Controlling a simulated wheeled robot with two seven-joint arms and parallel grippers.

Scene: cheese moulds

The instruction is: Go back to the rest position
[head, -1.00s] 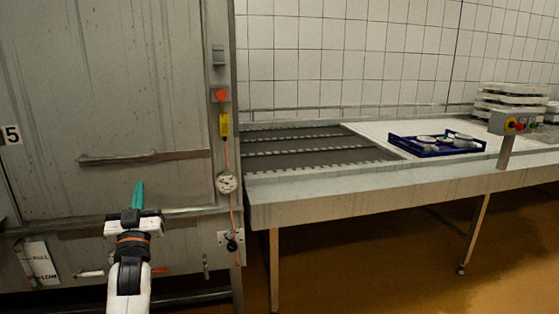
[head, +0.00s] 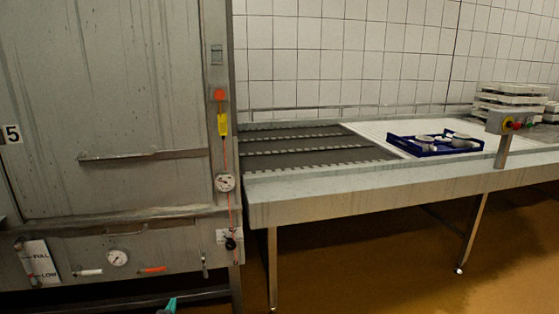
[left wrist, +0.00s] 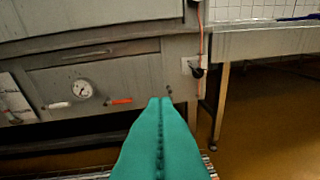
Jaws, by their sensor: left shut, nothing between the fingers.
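My left gripper (head: 170,304) shows only as a teal tip at the bottom edge of the head view. In the left wrist view its teal fingers (left wrist: 161,105) lie pressed together with nothing between them. They point toward the lower front of the steel cabinet (left wrist: 115,70), apart from it. My right gripper is in neither view.
The steel cabinet (head: 120,100) stands at the left, with a dial gauge (head: 117,257) low on its front. A conveyor table (head: 400,193) runs to the right, carrying a blue crate (head: 433,152) with cheese moulds. White stacked trays (head: 510,100) stand behind. The floor (head: 380,270) below is clear.

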